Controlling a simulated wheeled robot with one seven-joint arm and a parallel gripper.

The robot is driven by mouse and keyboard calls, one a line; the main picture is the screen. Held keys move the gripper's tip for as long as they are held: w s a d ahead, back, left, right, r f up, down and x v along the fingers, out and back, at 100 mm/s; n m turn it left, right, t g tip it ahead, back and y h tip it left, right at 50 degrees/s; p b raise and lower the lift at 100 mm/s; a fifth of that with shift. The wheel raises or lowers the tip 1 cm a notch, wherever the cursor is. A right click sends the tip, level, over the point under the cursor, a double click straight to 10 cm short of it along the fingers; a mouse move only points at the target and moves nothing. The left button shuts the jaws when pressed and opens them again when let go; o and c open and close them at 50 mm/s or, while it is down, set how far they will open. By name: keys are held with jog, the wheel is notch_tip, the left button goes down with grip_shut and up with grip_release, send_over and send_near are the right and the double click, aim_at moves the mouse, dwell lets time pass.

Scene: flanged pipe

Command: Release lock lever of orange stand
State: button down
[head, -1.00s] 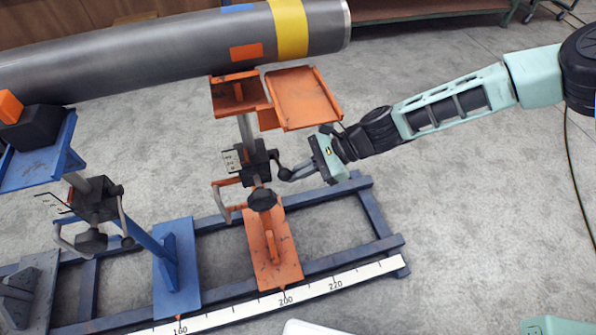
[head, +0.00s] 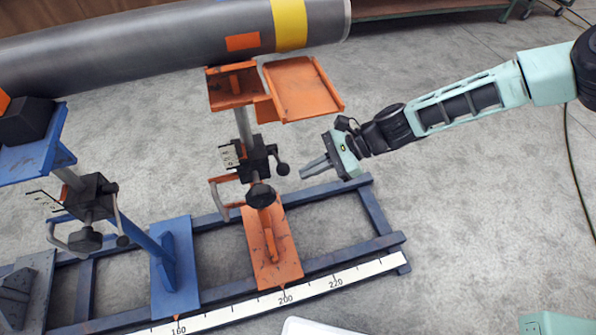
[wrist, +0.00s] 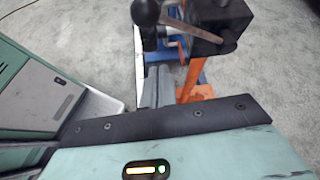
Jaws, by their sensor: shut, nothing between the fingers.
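The orange stand (head: 272,250) stands on the blue rail frame, its orange cradle tray (head: 302,88) near the pipe. Its black clamp block (head: 258,160) sits on the grey post. The lock lever (head: 279,157) hangs down on the block's right side and ends in a black ball knob (head: 282,169). In the wrist view the lever (wrist: 192,31) slants across the dark block, with the black knob (wrist: 146,12) at its left end. My gripper (head: 303,170) is shut and empty, just right of the knob and apart from it. Its fingers (wrist: 158,85) also show in the wrist view.
A grey pipe (head: 150,50) with a yellow band runs above the stand. A blue stand (head: 175,275) stands to the left. A white scale (head: 330,285) runs along the front rail.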

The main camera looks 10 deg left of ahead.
jog(key=v, duration=0.6)
jog(key=shift+w+d+r, duration=0.25)
jog(key=shift+w, duration=0.05)
